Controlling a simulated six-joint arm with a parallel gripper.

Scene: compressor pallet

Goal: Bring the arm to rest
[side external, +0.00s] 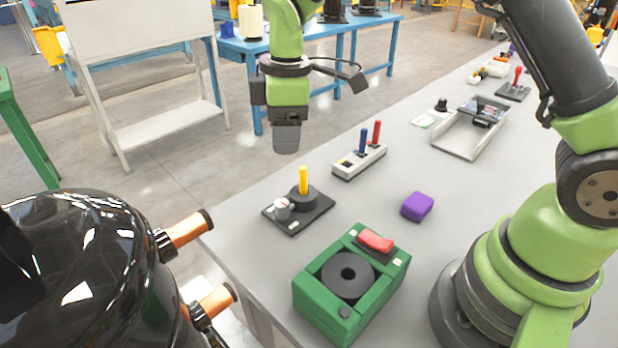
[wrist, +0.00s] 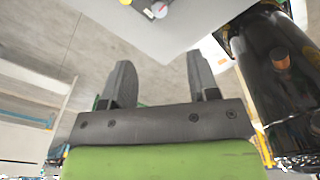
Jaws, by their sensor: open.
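My gripper (side external: 286,138) hangs in the air, pointing down, past the far-left edge of the grey table in the side view. In the wrist view my gripper (wrist: 163,82) shows two dark fingers spread apart with nothing between them.
The grey table (side external: 470,195) carries a green fixture (side external: 325,318), a purple block (side external: 417,207), a yellow-pin stand (side external: 303,180) and a holder with blue and red pins (side external: 360,160). A black compressor (side external: 80,260) with copper stubs stands left; it also shows in the wrist view (wrist: 270,90).

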